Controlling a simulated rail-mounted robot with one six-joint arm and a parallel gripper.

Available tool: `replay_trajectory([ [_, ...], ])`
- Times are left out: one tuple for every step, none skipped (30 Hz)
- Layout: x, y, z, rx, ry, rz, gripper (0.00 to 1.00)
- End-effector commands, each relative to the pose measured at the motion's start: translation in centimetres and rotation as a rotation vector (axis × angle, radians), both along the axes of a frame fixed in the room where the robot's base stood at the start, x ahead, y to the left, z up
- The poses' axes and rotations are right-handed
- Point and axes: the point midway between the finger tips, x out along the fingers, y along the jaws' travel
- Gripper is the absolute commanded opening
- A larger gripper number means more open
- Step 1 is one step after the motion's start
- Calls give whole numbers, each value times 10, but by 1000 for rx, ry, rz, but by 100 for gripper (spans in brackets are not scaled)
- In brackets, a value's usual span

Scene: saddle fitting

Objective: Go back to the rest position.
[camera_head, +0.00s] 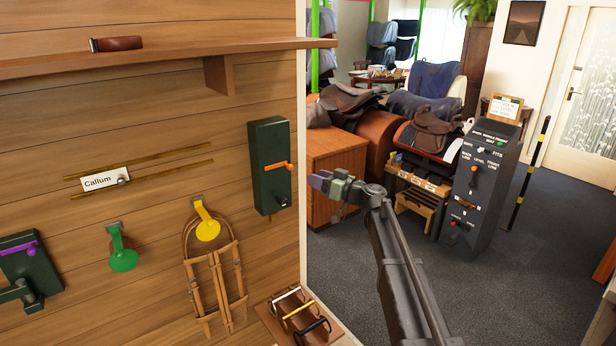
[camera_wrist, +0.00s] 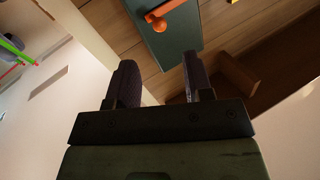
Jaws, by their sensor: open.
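My gripper (camera_head: 322,184) is in the middle of the head view, a little right of the end of the wooden wall. My arm reaches up to it from the lower right. In the wrist view my gripper (camera_wrist: 160,85) has its two dark fingers apart, with nothing between them. The dark green box with the orange lever (camera_head: 278,167) is on the wall to the left of my gripper. The same green box (camera_wrist: 177,35) shows beyond the fingertips in the wrist view, with a gap between.
A grey control cabinet (camera_head: 481,190) stands to the right, beside a saddle stand. A wooden shelf (camera_head: 170,57) juts from the wall above. A small tray with several handles (camera_head: 297,312) is low by the wall. Grey carpet (camera_head: 530,270) is clear at right.

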Motion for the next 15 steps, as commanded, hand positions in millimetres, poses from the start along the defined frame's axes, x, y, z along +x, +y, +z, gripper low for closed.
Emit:
replay_trajectory([
  [0,-1,0,0,0,0,47],
  [0,0,0,0,0,0,47],
  [0,0,0,0,0,0,47],
  [0,0,0,0,0,0,47],
  [0,0,0,0,0,0,47],
  [0,0,0,0,0,0,47],
  [0,0,0,1,3,0,47],
  [0,0,0,6,11,1,47],
  [0,0,0,20,36,6,47],
  [-1,1,0,36,67,16,47],
  [-4,2,-3,41,108,33,47],
  [-11,5,-11,29,183,59,47],
  [-22,6,-20,3,257,81,47],
  [-40,7,-33,-39,344,100,47],
  [-67,6,-52,-108,467,113,47],
])
